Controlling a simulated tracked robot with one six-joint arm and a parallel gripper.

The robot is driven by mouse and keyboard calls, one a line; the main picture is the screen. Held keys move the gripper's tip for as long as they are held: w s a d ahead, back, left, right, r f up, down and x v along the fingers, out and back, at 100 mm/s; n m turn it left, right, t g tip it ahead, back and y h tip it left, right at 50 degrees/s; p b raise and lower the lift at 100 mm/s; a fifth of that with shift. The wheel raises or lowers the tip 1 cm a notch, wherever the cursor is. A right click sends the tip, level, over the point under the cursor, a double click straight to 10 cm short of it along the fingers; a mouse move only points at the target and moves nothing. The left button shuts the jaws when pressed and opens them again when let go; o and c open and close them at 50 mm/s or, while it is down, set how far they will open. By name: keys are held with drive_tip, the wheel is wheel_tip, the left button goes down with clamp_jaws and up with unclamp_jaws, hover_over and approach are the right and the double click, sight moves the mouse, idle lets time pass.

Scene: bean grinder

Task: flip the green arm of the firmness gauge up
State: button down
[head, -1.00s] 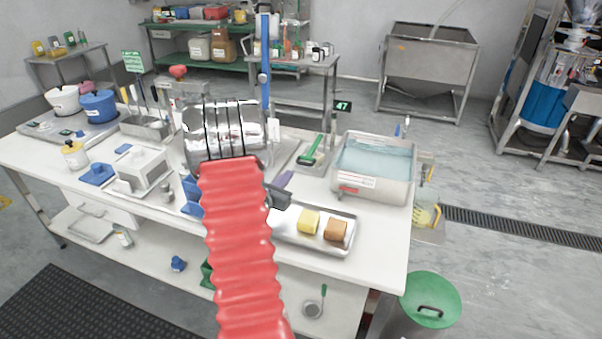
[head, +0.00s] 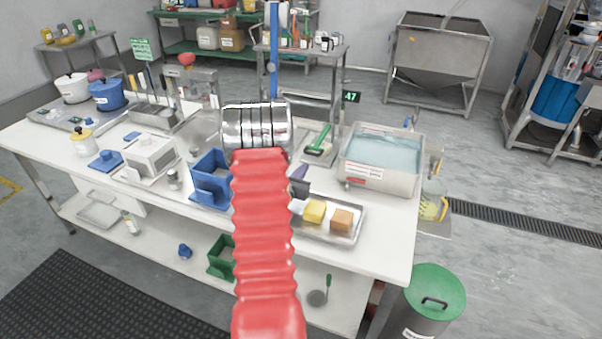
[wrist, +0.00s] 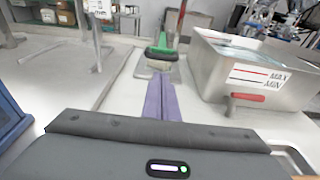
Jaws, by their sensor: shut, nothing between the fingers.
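The green arm (head: 321,138) lies low and slanted on a small grey base beside the water basin. I take this to be the firmness gauge. The green arm also shows in the wrist view (wrist: 162,50), straight beyond my fingertips, with a pale block under its near end. My gripper (wrist: 165,80) is shut and empty, its purple fingers together and pointing toward the green arm. A gap seems to remain between them, but the depth is hard to judge.
The steel water basin (head: 382,165) stands close on the right. A tray (head: 330,236) with a yellow and a brown block lies at the front. A blue holder (head: 210,182) stands left of my arm. A blue upright post (head: 274,50) rises behind it.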

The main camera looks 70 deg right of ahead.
drive_tip(key=d, duration=0.4)
drive_tip(key=d+f, duration=0.1)
drive_tip(key=d, duration=0.1)
drive_tip(key=shift+s+d+f, duration=0.1)
drive_tip(key=shift+s+d, duration=0.25)
drive_tip(key=shift+d, duration=0.05)
drive_tip(key=shift+a, duration=0.1)
drive_tip(key=shift+w+r, duration=0.15)
drive_tip(key=shift+r, duration=0.1)
